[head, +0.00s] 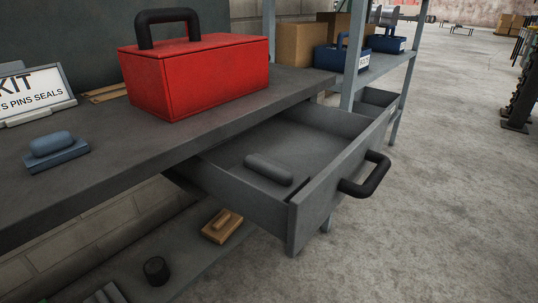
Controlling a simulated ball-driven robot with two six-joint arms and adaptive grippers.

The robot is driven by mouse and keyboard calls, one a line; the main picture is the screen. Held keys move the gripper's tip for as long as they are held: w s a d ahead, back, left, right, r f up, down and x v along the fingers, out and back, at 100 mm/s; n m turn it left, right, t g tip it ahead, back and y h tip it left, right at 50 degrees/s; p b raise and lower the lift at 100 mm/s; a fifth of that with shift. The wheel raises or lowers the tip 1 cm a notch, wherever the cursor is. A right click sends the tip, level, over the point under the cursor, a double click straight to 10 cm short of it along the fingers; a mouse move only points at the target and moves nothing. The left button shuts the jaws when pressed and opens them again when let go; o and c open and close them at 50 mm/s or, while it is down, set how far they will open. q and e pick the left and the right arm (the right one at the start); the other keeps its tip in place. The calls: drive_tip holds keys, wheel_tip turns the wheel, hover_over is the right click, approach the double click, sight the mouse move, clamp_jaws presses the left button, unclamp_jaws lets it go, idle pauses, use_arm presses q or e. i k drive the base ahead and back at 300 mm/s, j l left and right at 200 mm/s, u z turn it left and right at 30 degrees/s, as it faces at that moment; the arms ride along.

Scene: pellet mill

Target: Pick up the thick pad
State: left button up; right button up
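No label marks any object as the thick pad, and I cannot tell for sure which one it is. A blue-grey block with a rounded top (53,151) sits on the dark workbench at the left. A grey rounded bar (268,169) lies inside the open drawer (262,203). A tan block with a raised grip (222,226) lies on the lower shelf under the bench. Neither of my grippers is in view.
A red box with a black handle (195,73) stands on the workbench (130,150). The drawer, with its black handle (364,175), juts out over the floor. A white sign (36,90) stands at left. A shelf rack (352,55) stands behind.

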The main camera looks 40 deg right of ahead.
sight(281, 180)
drive_tip(key=z, duration=1.15)
